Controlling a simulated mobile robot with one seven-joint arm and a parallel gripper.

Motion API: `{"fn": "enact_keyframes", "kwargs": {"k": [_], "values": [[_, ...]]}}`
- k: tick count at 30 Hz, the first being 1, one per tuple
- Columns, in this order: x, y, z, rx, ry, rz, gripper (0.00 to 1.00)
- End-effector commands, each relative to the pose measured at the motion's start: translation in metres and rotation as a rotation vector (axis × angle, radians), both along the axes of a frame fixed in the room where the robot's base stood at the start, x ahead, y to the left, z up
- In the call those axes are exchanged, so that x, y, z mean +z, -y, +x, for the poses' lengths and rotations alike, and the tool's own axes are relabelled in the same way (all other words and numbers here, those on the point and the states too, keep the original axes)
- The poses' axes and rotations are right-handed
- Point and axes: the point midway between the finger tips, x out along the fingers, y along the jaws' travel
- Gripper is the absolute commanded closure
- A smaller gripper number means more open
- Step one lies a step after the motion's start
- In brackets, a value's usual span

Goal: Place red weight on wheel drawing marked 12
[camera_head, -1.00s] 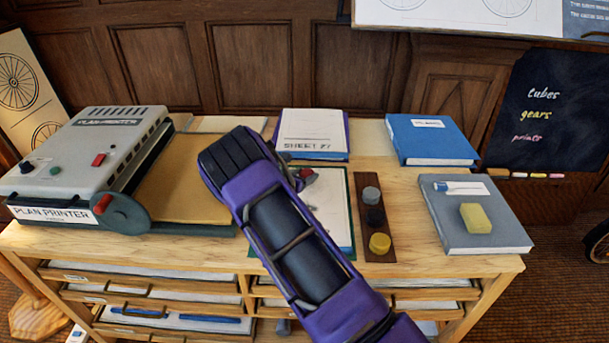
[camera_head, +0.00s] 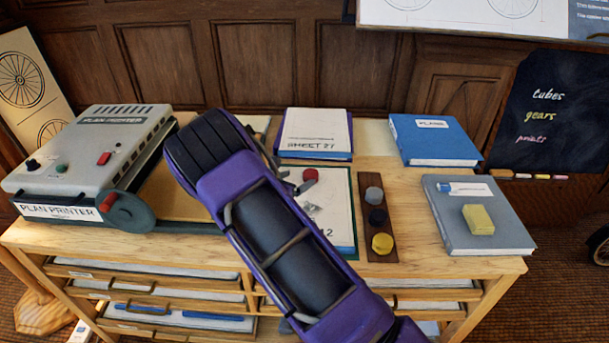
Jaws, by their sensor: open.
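The red weight (camera_head: 310,175) shows at the upper part of a white drawing sheet (camera_head: 338,205), just right of my arm. The end of the number 12 shows near the sheet's lower right. My arm covers the sheet's left part, so most of the wheel drawing is hidden. My gripper (camera_head: 282,172) is mostly hidden behind my purple arm; dark finger parts show just left of the red weight. The jaws are open. I cannot tell whether a finger touches the weight.
A dark wooden strip (camera_head: 375,247) right of the sheet holds a grey weight (camera_head: 373,194), a black one (camera_head: 377,216) and a yellow one (camera_head: 382,243). The plan printer (camera_head: 90,150) stands left. A grey book (camera_head: 470,238) with a yellow block (camera_head: 478,219) lies right. Another sheet (camera_head: 316,130) lies behind.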

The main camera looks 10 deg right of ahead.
Motion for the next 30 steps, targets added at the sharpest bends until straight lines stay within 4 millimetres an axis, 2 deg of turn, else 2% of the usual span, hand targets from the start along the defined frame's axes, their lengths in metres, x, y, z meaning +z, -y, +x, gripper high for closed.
{"fn": "enact_keyframes", "kwargs": {"k": [3,9,25,28,30], "values": [[0.009,-0.012,-0.016,0.001,-0.001,0.000,0.07],[0.015,-0.022,-0.030,0.000,-0.001,0.000,0.07],[0.018,-0.023,-0.031,-0.005,0.003,0.004,0.07],[0.034,-0.022,-0.030,-0.048,0.027,0.039,0.07],[0.055,-0.019,-0.030,-0.107,0.058,0.092,0.07]]}}
